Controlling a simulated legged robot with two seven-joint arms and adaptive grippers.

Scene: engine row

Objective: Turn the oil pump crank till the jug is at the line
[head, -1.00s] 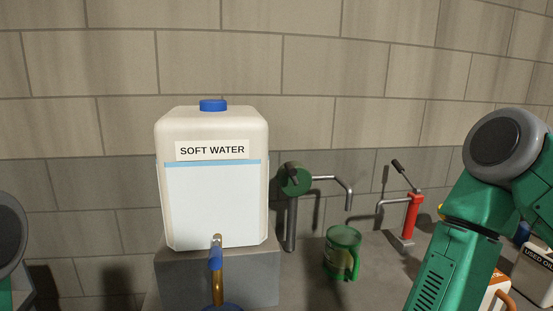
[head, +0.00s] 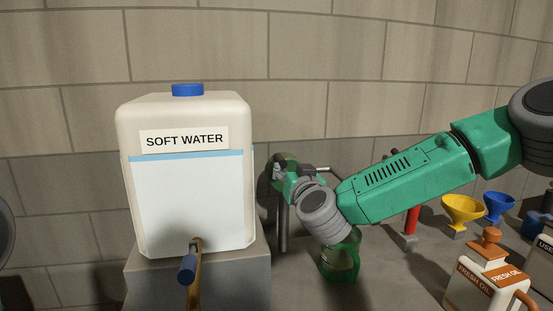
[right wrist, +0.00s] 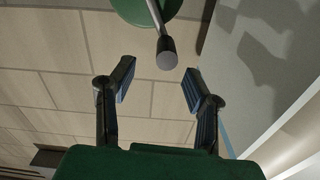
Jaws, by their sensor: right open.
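The oil pump (head: 283,236) stands right of the water tank, a grey post with a green round head, partly hidden behind my right gripper (head: 287,178). In the right wrist view the green pump head (right wrist: 142,8) is at the top, with the crank's dark-ended handle (right wrist: 166,52) just beyond the fingertips. My right gripper (right wrist: 158,80) is open; the handle lies ahead of the gap, apart from both fingers. The green see-through jug (head: 340,268) stands on the bench below my right wrist, its upper part partly covered; its line and oil level cannot be made out. My left gripper is not in view.
A SOFT WATER tank (head: 190,210) stands on a grey block at left, with a blue-handled tap (head: 187,269) in front. To the right are a red pump (head: 411,222), yellow funnel (head: 462,209), blue funnel (head: 498,204) and FRESH OIL can (head: 490,288).

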